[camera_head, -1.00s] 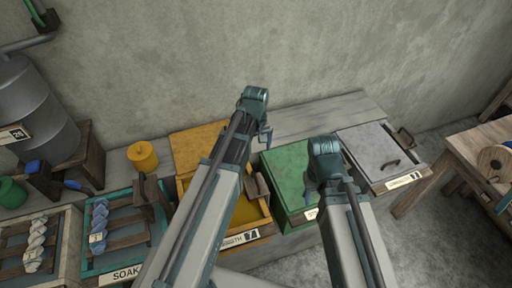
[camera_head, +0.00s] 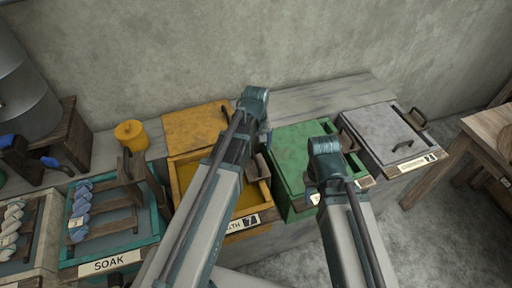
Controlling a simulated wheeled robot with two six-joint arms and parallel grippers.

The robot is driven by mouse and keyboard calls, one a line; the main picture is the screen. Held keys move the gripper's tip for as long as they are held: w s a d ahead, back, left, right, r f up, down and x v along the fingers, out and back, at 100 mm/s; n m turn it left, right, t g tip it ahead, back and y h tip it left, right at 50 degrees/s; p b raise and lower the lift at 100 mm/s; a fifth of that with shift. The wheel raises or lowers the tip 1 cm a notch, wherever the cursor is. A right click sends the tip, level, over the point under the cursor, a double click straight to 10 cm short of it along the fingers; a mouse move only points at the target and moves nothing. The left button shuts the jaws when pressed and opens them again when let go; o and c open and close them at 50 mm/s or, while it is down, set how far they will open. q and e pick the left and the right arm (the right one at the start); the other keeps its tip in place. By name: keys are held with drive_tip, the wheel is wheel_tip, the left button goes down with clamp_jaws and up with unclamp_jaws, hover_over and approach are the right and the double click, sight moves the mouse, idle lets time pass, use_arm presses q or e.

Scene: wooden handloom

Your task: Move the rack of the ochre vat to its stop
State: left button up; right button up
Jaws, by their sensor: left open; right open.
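The ochre vat (camera_head: 264,192) is an open-topped yellow box on the bench, with a label on its front. Its ochre lid (camera_head: 190,130) lies behind the opening. A brown wooden piece (camera_head: 262,167) shows at the vat's right side; I cannot tell whether it is part of the rack. My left arm crosses the vat and hides much of its inside. My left gripper (camera_head: 262,128) is open beyond the vat's back right, fingers barely visible. My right gripper (camera_head: 335,165) is open, over the front of the green vat, fingers mostly hidden by its wrist.
The closed green vat (camera_head: 298,150) and grey vat (camera_head: 380,135) stand to the right. The SOAK vat (camera_head: 150,232) with a blue skein (camera_head: 80,212) is left. A yellow pot (camera_head: 130,134) stands behind. A wooden table (camera_head: 490,130) is far right.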

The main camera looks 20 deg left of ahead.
sight(256, 159)
use_arm(q)
drive_tip(key=shift+f+b, duration=3.1)
drive_tip(key=shift+f, duration=0.5)
clamp_jaws()
drive_tip(key=shift+r, duration=0.15)
